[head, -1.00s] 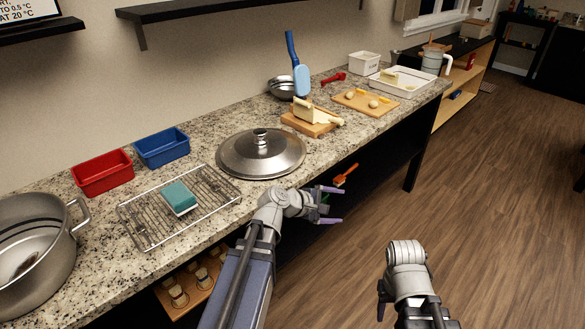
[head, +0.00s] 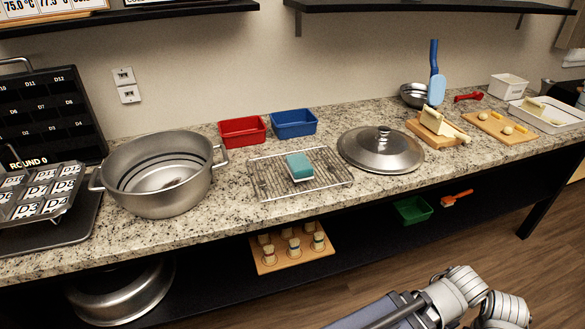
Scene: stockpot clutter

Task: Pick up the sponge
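The sponge (head: 299,166) is a teal block with a white underside. It lies on a wire rack (head: 330,180) near the middle of the granite counter. Part of my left arm shows at the lower right, in front of the counter and well away from the sponge. The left gripper's fingers are outside the picture. My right gripper is also outside the picture. Nothing touches the sponge from above.
A steel stockpot (head: 160,195) stands left of the rack, and a domed lid (head: 380,152) lies right of it. Red (head: 242,131) and blue (head: 294,123) bins sit behind. Several wooden-topped items stand on a board (head: 290,258) on the lower shelf.

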